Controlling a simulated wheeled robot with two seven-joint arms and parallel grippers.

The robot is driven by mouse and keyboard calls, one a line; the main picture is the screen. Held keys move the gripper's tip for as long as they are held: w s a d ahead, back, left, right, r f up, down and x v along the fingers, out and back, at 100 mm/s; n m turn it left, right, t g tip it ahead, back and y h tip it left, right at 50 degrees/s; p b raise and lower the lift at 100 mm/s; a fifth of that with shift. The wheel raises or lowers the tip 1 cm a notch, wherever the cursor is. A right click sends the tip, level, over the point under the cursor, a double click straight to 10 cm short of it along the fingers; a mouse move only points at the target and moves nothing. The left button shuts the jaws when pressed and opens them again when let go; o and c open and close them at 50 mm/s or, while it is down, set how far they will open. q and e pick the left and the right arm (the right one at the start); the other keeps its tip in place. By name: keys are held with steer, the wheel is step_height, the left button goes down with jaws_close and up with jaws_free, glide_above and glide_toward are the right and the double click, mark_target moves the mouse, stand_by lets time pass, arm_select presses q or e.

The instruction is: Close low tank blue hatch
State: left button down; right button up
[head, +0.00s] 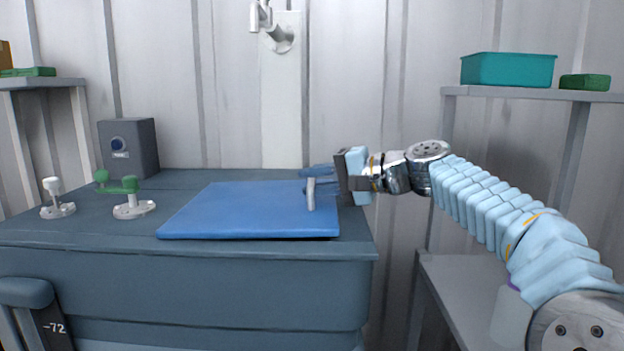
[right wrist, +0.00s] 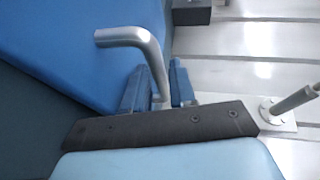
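The blue hatch (head: 245,208) lies about flat on top of the low dark blue-grey tank (head: 180,285); I cannot tell if it is fully seated. Its grey metal handle (head: 311,194) stands near its right edge. In the right wrist view the bent handle (right wrist: 135,40) reaches over the blue hatch (right wrist: 60,45). My right gripper (head: 318,178) is at the handle, coming from the right. In the right wrist view its fingers (right wrist: 160,88) sit closely on both sides of the handle's leg and look shut on it. My left gripper is out of view.
A grey box (head: 129,149) stands at the tank's back left. A green-handled valve (head: 130,197) and a white fitting (head: 57,198) stand left of the hatch. A shelf on the right holds a teal bin (head: 508,70) and a green box (head: 585,82).

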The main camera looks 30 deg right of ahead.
steer(key=shift+w+a, duration=0.2)
steer(key=shift+w, duration=0.1)
jaws_close()
steer(key=shift+f, duration=0.1)
steer(key=shift+s+d+f+b, duration=0.1)
steer(key=shift+d+f+b, duration=0.05)
steer(key=shift+f+b, duration=0.65)
steer(key=shift+r, duration=0.1)
